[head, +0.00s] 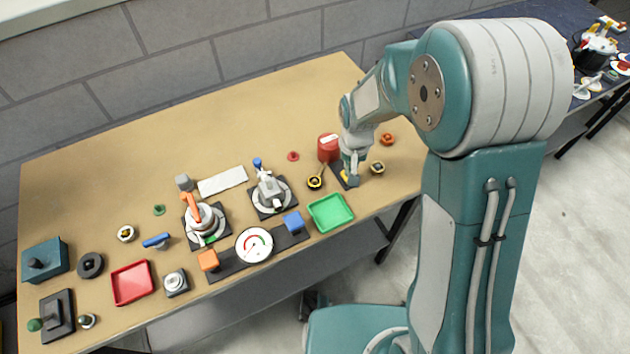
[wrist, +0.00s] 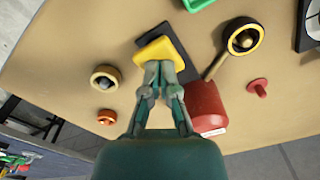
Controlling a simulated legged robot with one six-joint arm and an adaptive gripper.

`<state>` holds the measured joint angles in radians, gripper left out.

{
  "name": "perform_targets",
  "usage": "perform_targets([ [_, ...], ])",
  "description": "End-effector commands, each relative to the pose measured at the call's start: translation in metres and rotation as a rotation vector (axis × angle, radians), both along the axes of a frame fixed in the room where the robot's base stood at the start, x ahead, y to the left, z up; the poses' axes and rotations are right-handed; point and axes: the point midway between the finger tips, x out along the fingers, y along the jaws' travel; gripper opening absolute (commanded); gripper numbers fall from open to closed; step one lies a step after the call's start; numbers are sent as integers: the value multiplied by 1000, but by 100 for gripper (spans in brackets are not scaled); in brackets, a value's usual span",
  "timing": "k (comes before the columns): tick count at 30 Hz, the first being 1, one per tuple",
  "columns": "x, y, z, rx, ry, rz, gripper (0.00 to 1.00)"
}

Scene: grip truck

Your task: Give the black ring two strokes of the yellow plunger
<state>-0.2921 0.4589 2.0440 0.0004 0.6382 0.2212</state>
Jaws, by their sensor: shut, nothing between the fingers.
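The yellow plunger (head: 349,178) is a yellow block on a black base plate (head: 338,170), beside a red cylinder (head: 328,147). In the wrist view the yellow plunger (wrist: 160,50) lies right at my fingertips. A black ring (head: 315,183) with a yellow inner part sits left of the plunger; in the wrist view the ring (wrist: 247,33) is at the upper right, with a yellow spout (wrist: 217,67) running to it from the red cylinder. My gripper (head: 350,172) is shut and empty, its tips (wrist: 159,66) at the yellow block; I cannot tell whether they touch it.
A green tray (head: 330,213) lies in front of the ring. A yellow ring with a dark centre (head: 377,167) and an orange knob (head: 387,139) stand to the right. A red knob (head: 293,156) is behind the ring. Fixtures and a gauge (head: 254,245) fill the left; the table's back is clear.

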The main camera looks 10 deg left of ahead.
Motion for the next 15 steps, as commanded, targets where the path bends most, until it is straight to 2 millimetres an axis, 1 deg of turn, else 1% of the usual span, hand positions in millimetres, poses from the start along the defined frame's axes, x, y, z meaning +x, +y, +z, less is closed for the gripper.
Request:
perform_targets([
  [9, 0, 0, 1, 0, 1, 0, 0],
  [15, 0, 0, 11, 0, 1, 0, 0],
])
